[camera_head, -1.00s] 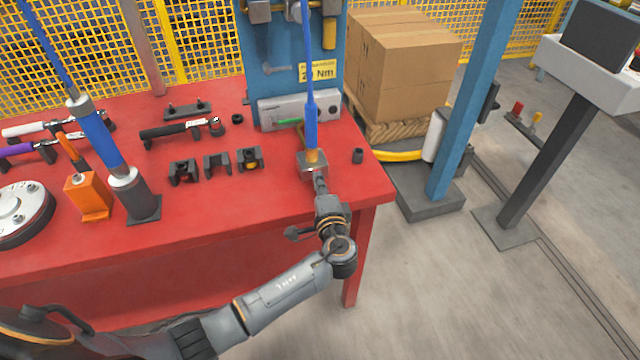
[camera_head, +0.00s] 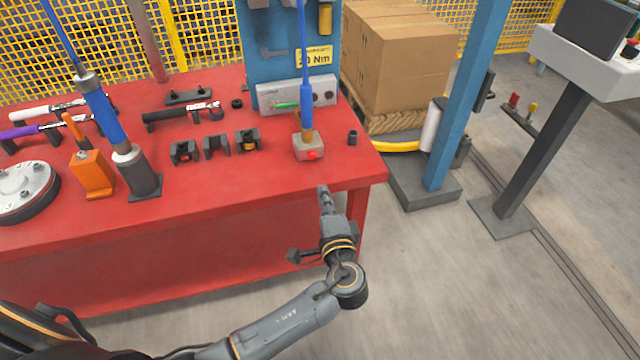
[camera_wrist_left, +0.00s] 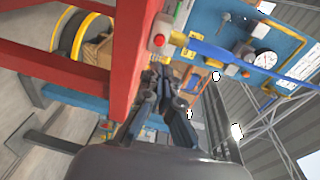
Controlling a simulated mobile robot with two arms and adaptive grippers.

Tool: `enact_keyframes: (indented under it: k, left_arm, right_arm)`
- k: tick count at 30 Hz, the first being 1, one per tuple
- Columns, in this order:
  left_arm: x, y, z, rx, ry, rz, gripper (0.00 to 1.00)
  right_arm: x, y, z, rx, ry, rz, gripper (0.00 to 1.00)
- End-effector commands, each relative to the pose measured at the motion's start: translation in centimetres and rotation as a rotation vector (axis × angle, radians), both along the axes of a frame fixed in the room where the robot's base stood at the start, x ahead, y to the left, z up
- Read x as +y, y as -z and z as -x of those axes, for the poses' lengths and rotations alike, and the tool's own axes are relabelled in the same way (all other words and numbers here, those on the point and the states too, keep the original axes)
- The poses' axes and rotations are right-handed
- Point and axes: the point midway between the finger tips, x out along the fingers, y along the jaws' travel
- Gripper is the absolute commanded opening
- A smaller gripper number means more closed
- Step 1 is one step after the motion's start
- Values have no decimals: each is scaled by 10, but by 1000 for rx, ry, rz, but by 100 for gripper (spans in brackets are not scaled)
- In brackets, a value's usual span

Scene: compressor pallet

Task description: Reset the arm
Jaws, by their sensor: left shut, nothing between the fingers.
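My left gripper (camera_head: 323,190) is shut and empty in the head view. It is in front of the red table's (camera_head: 230,215) front edge, near the right corner. My left arm comes in from the bottom left. A small grey box with a red button (camera_head: 309,152) stands on the table beyond the gripper, apart from it, with a blue hanging tool (camera_head: 306,105) at it. In the left wrist view the closed fingers (camera_wrist_left: 165,75) point toward the table edge and the red button (camera_wrist_left: 158,41). My right gripper is not seen.
On the table are dark holders (camera_head: 216,147), a black-handled wrench (camera_head: 180,113), an orange stand (camera_head: 95,172) and a second blue tool (camera_head: 108,125). Cartons (camera_head: 400,60) sit on a pallet behind. A blue post (camera_head: 463,110) stands to the right.

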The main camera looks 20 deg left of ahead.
Motion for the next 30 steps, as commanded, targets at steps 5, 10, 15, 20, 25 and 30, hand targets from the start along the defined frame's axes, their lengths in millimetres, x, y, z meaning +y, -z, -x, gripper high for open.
enact_keyframes:
  k: [5,10,15,20,25,30]
  left_arm:
    - [-6,-1,10,0,0,-1,0]
    - [-6,-1,11,0,0,-1,0]
    - [-6,-1,11,0,0,-1,0]
    - [-6,-1,11,0,0,-1,0]
    - [-4,27,10,62,14,15,0]
    - [5,129,22,281,56,108,0]
  right_arm:
    - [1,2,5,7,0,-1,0]
    - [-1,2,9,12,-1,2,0]
    - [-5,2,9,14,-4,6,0]
    - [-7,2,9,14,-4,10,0]
    - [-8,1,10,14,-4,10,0]
    - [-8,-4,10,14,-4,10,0]
